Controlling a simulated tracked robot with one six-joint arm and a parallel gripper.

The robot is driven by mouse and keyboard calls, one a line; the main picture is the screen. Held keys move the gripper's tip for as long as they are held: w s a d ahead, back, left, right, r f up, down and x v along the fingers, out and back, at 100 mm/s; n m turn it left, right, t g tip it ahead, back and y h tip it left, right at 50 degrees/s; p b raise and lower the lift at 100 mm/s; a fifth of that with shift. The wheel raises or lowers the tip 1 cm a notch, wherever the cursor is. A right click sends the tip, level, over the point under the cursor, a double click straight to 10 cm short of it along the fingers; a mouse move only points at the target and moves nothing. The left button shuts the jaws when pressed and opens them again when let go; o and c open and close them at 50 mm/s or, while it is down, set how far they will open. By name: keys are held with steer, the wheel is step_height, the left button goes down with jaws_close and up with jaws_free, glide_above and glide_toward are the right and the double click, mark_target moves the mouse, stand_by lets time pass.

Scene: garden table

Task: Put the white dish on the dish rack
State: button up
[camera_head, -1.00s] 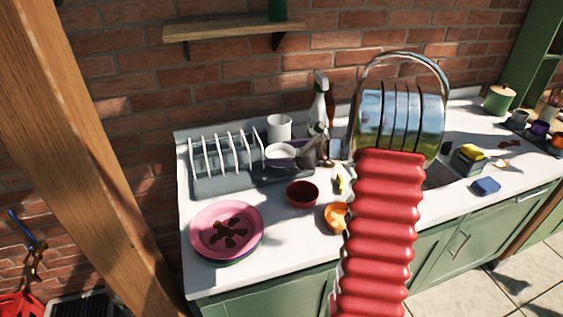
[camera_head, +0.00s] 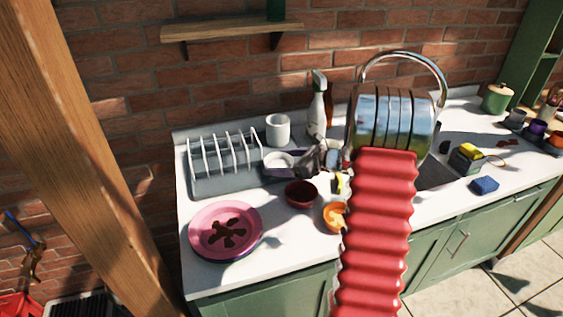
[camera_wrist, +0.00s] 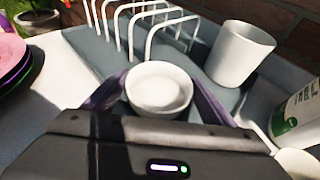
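The white dish (camera_head: 278,160) is a small round bowl. It stands upright on the right part of the grey dish rack (camera_head: 222,184), beside the white prongs. The wrist view shows the dish (camera_wrist: 159,88) from above, empty, with the rack's prongs (camera_wrist: 148,38) just behind it. My gripper (camera_head: 283,163) is low at the rack's right side. Its purple fingers (camera_wrist: 158,93) are spread on both sides of the dish, with small gaps showing, so it looks open. The underside of the dish is hidden.
A white cup (camera_head: 277,130) stands close behind the dish. A spray bottle (camera_head: 317,108) is to the right. A dark red bowl (camera_head: 301,194), an orange bowl (camera_head: 334,217) and stacked plates (camera_head: 226,231) are in front. Bare counter lies between plates and rack.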

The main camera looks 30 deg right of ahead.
steer(key=o, duration=0.4)
steer(key=v, duration=1.2)
stand_by(0.8)
